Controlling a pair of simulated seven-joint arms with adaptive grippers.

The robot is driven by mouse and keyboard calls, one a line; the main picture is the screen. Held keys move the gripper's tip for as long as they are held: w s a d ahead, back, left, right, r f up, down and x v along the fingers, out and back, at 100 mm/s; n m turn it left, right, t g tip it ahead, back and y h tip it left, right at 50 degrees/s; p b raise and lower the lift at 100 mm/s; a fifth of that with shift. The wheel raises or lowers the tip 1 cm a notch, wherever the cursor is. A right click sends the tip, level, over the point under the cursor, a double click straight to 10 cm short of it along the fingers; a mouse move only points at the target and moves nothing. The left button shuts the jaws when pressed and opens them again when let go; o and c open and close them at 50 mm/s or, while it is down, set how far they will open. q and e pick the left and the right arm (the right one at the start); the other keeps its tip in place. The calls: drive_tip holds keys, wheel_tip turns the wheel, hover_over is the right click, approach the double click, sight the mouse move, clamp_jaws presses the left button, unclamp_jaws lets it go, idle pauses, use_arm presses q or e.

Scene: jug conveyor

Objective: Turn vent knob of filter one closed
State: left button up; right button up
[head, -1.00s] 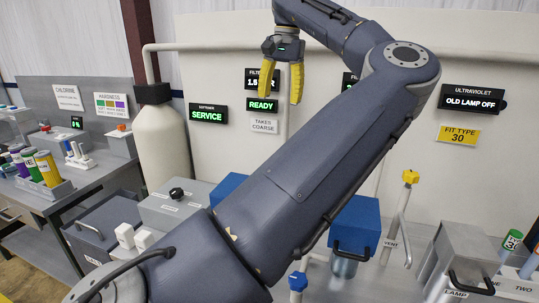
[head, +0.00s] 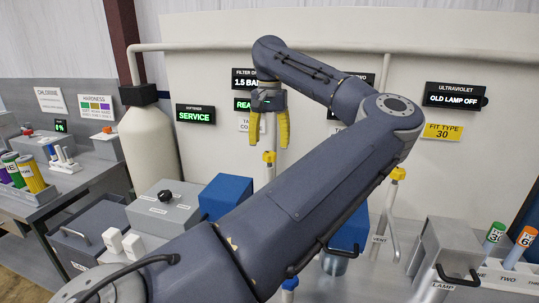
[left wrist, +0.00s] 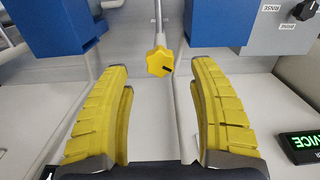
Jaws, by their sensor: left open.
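The yellow vent knob of filter one (head: 269,157) sits on top of an upright pipe in front of the back panel. In the left wrist view, the star-shaped yellow knob (left wrist: 158,63) has a dark mark and appears between the fingertips. My left gripper (head: 269,145) is open, with its yellow fingers pointing down just above the knob. No contact with the knob shows. The blue head of filter one (head: 226,193) is partly behind my arm, which also hides the lower part of the knob's pipe. My right gripper is not in view.
A second yellow knob (head: 398,173) stands on a pipe by a vent label to the right. Another blue filter head (head: 350,226) is behind my forearm. A grey softener box with a black knob (head: 166,196) stands left. A lamp housing (head: 452,245) is at the right.

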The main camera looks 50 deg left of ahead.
sight(270, 153)
use_arm(q)
drive_tip(key=shift+f, duration=2.3)
drive_tip(key=shift+o, duration=0.2)
drive_tip(key=c, duration=1.4)
drive_tip(key=shift+o, duration=0.2)
drive_tip(key=m, duration=1.1)
drive_tip(key=shift+m, duration=0.3)
